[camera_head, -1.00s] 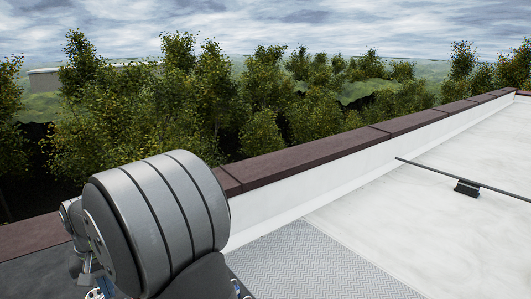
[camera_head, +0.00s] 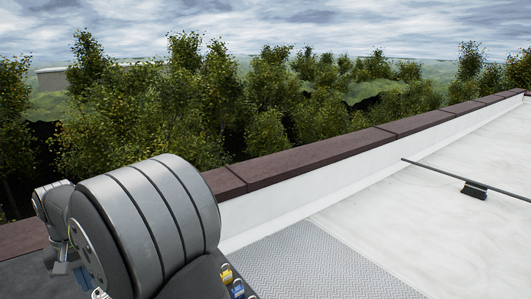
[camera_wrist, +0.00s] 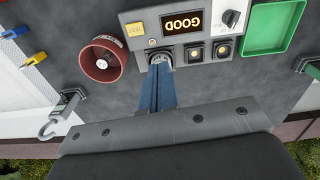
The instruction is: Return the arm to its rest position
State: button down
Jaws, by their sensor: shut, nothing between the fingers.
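My gripper (camera_wrist: 159,92) shows in the wrist view as narrow blue fingers closed together beyond a grey bolted plate. Nothing shows held between them. Their tips lie in front of a silver fitting (camera_wrist: 160,59) on a grey panel; whether they touch it I cannot tell. In the head view my grey arm fills the lower left, and its gripper cannot be made out.
A red round cup (camera_wrist: 103,60), a green tray (camera_wrist: 272,27) and a hook (camera_wrist: 58,116) are near. In the head view a brown-capped parapet (camera_head: 300,165) borders the white roof.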

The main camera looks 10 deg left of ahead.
jog(key=shift+s+a+f+n, duration=0.15)
jog(key=shift+s+a+f, duration=0.15)
jog(key=shift+s+a, duration=0.2)
jog(key=shift+s+a+f+n, duration=0.15)
jog(key=shift+s+a+f, duration=0.2)
jog(key=shift+a, duration=0.25)
